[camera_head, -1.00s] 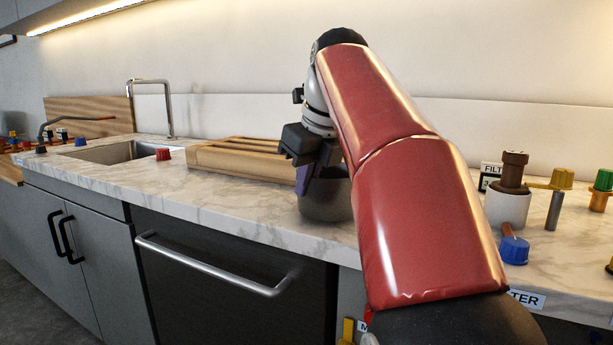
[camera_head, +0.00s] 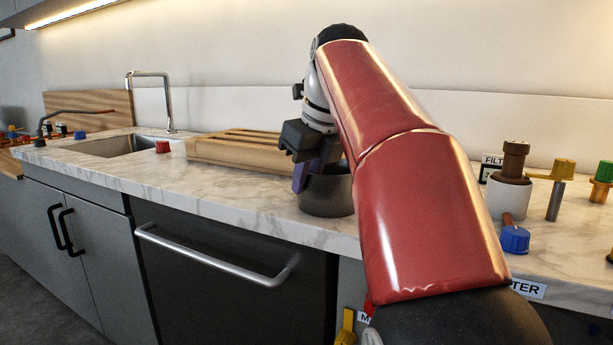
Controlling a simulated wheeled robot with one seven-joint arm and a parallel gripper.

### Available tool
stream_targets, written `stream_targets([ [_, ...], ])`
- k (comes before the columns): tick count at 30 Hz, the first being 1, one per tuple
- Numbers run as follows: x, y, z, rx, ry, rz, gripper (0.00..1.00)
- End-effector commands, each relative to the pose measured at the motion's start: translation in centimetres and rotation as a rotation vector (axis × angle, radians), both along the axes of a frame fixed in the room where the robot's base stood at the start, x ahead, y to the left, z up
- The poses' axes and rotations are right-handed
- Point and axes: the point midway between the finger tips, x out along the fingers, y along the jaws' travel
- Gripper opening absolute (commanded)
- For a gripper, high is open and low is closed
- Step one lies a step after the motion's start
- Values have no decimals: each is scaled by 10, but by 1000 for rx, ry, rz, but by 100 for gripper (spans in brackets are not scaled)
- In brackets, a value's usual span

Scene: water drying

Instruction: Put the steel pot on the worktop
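The steel pot (camera_head: 326,197) is a dark grey round pot at the front edge of the marble worktop (camera_head: 235,214), right of the wooden rack. It looks upright, and its base appears at worktop level; I cannot tell whether it touches. My gripper (camera_head: 302,180) points down at the pot's left rim, with purple fingers at the rim. My red arm hides the pot's right side. The fingers overlap in this view, so I cannot tell whether they grip the rim.
A slatted wooden rack (camera_head: 243,151) lies behind and left of the pot. A sink (camera_head: 115,146) with a tap (camera_head: 168,103) and a red knob (camera_head: 162,147) are farther left. A white cup (camera_head: 507,198), a blue-capped item (camera_head: 515,239) and yellow and green-topped fittings crowd the right.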

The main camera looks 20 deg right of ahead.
Motion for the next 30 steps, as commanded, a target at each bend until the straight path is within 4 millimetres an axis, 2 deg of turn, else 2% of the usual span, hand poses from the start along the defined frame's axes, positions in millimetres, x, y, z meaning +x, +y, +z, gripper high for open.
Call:
stream_targets([
  [3, 0, 0, 0, 0, 0, 0, 29],
  [11, 0, 0, 1, 1, 2, -1, 29],
  [14, -3, -1, 10, 0, -1, -1, 29],
  [22, -20, -4, 53, -1, -2, -1, 29],
  [30, -29, -5, 70, -1, 0, 0, 29],
])
